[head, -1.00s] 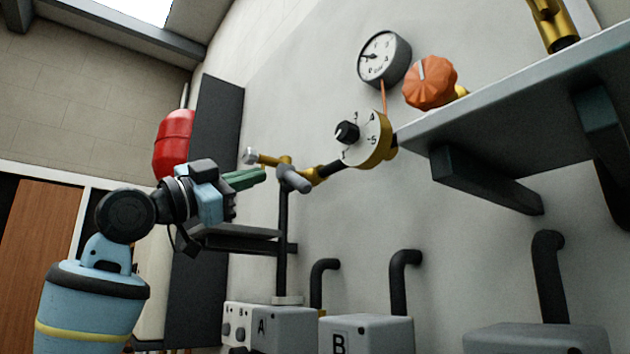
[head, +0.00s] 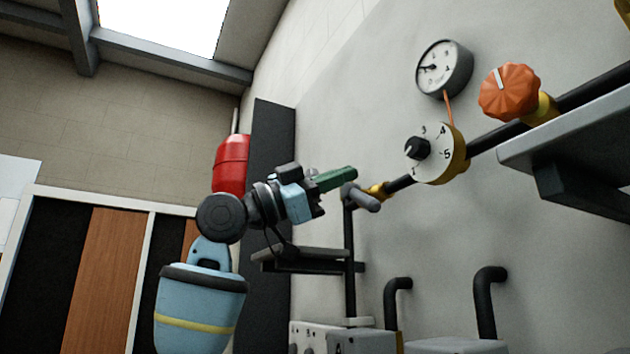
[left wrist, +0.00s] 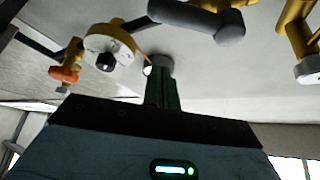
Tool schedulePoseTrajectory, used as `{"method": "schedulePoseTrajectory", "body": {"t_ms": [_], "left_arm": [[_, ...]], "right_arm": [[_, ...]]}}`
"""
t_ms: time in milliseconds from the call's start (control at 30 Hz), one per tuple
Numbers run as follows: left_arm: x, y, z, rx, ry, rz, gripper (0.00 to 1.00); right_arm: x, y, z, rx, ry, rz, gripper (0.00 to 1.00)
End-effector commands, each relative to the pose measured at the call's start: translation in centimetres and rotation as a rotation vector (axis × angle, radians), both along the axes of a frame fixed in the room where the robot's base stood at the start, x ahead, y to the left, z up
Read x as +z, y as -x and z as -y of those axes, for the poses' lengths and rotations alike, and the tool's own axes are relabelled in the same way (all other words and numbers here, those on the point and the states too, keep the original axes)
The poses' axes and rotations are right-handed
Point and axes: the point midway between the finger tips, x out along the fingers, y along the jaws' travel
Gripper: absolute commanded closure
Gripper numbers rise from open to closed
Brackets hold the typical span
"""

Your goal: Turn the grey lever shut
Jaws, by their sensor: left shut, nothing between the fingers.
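The grey lever (head: 363,198) sits on the brass valve at the left end of the wall pipe. In the head view it slants down to the right, across the line of the pipe. My left gripper (head: 352,172) has green fingers that are shut and empty. Their tips appear just above and left of the lever and cover part of the valve behind. In the left wrist view the lever (left wrist: 205,20) lies above and right of the shut fingers (left wrist: 162,66), with a visible gap in the picture. My right gripper is not in view.
A numbered dial (head: 435,153), a gauge (head: 444,68) and an orange knob (head: 510,92) are on the wall to the right. A grey shelf (head: 575,125) juts out at far right. A black upright pipe (head: 349,250) stands below the lever; a red cylinder (head: 231,164) hangs behind my arm.

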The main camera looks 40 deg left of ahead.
Motion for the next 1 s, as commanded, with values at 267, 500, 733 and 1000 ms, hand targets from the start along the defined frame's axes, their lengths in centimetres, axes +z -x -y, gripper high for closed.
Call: {"method": "schedulePoseTrajectory", "body": {"t_ms": [267, 500, 733, 1000], "left_arm": [[0.7, -3.1, 1.7, 0.003, 0.000, -0.002, 1.00], [-1.3, -4.0, 0.6, 0.003, 0.001, -0.001, 1.00], [-1.6, -4.2, 0.5, 0.001, 0.001, 0.000, 1.00], [-1.7, -4.3, 0.5, 0.001, 0.001, -0.001, 1.00]], "right_arm": [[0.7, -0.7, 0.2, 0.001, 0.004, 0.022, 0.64], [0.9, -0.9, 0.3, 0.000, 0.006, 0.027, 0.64], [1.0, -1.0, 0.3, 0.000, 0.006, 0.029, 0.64], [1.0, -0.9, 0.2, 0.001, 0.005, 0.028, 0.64]]}}
